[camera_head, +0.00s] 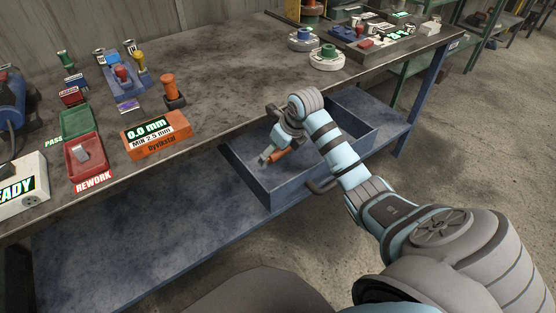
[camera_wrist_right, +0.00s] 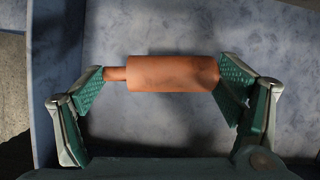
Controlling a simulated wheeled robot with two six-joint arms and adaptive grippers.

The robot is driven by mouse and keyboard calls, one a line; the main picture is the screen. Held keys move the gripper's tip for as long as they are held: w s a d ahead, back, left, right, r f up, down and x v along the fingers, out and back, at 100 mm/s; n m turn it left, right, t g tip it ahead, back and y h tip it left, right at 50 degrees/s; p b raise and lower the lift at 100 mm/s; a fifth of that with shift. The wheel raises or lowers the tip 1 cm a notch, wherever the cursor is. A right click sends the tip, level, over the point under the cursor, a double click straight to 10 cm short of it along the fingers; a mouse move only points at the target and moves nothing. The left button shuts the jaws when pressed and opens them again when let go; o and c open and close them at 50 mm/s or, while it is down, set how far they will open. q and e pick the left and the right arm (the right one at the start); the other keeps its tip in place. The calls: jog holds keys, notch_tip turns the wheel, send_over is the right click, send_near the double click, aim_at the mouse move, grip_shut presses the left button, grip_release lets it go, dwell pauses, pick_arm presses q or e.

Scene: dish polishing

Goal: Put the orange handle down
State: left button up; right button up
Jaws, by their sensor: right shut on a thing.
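The orange handle (camera_wrist_right: 172,73) is a plain cylinder with a thinner stub at its left end. My right gripper (camera_wrist_right: 163,88) is shut on it lengthwise, with one green-padded finger at each end. In the head view the handle (camera_head: 279,155) and the right gripper (camera_head: 270,152) are inside the open blue drawer (camera_head: 262,188) under the bench. The drawer's blue floor shows behind the handle; I cannot tell whether the handle touches it. My left gripper is not in view.
The drawer walls stand close around my right gripper, with a bar handle (camera_head: 322,186) at the front. On the bench (camera_head: 225,75) are an orange gauge box (camera_head: 156,134), an upright orange-handled tool (camera_head: 170,88), a red tray (camera_head: 88,160) and two round pots (camera_head: 327,58). The bench's middle is clear.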

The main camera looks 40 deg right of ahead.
aim_at(280, 156)
notch_tip(280, 156, down, 4)
jog(key=shift+r, duration=0.25)
jog(key=shift+f+b, duration=0.15)
jog(key=shift+b, duration=0.2)
jog(key=o, duration=1.1)
jog(key=shift+c, duration=0.2)
jog(key=p+v, duration=0.3)
jog(key=v, duration=0.9)
